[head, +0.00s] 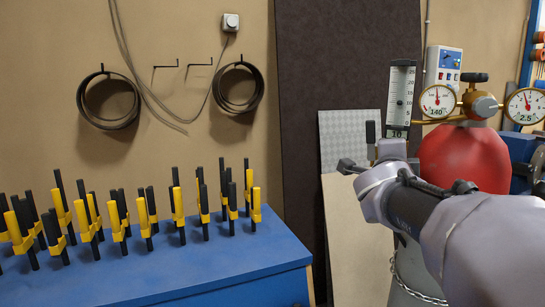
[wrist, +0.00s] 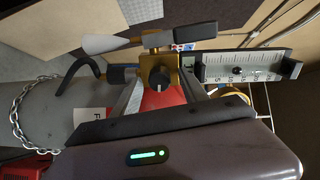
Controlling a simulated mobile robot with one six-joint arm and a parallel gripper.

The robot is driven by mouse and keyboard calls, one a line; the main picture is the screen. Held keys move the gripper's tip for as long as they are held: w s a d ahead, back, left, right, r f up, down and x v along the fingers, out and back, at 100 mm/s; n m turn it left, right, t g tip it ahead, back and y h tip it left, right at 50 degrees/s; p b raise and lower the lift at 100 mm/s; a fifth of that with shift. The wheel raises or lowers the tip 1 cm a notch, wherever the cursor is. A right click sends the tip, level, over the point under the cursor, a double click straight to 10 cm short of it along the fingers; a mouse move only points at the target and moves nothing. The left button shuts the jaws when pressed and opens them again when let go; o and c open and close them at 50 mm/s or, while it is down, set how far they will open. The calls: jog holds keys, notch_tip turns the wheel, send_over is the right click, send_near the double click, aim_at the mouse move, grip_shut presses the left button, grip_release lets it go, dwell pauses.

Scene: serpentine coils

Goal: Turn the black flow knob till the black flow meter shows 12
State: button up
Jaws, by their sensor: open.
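The black flow meter (head: 400,95) is an upright tube with a pale scale, right of centre in the head view. In the wrist view the flow meter (wrist: 240,66) lies sideways; a small dark spot shows near mid-scale, but the exact reading is too small to tell. The black flow knob (wrist: 160,77) sits on a brass body just left of the meter in the wrist view. My gripper (wrist: 163,88) is open, one finger on each side of the knob; I cannot tell whether they touch it. My arm hides the knob in the head view.
A red cylinder (head: 462,155) with two round gauges (head: 438,101) stands right of the meter. A grey cylinder with a chain (wrist: 16,112) is beside the knob. A blue bench (head: 160,275) with several yellow-and-black clamps is on the left.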

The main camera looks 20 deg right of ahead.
jog(key=p+v, duration=0.4)
jog(key=v, duration=1.3)
jog(key=shift+p, duration=0.4)
jog(key=w+a+f+n+t+y, duration=0.2)
jog(key=a+f+n+y, duration=0.1)
jog(key=a+n+y, duration=0.4)
jog(key=w+a+f+n+t+y, duration=0.1)
jog(key=a+f+n+y, duration=0.3)
jog(key=a, duration=0.5)
jog(key=s+a+f+n+g+y, duration=0.1)
jog(key=s+a+f+n+g, duration=0.2)
jog(key=s+f, duration=0.4)
jog(key=s+a+f+n+g+y, duration=0.2)
jog(key=s+a+f+n+g, duration=0.1)
jog(key=s+f+n+g, duration=0.3)
notch_tip(320, 180, down, 3)
jog(key=shift+s+a+f+n+g, duration=0.1)
jog(key=shift+s+a+n+g, duration=0.25)
jog(key=shift+s, duration=0.85)
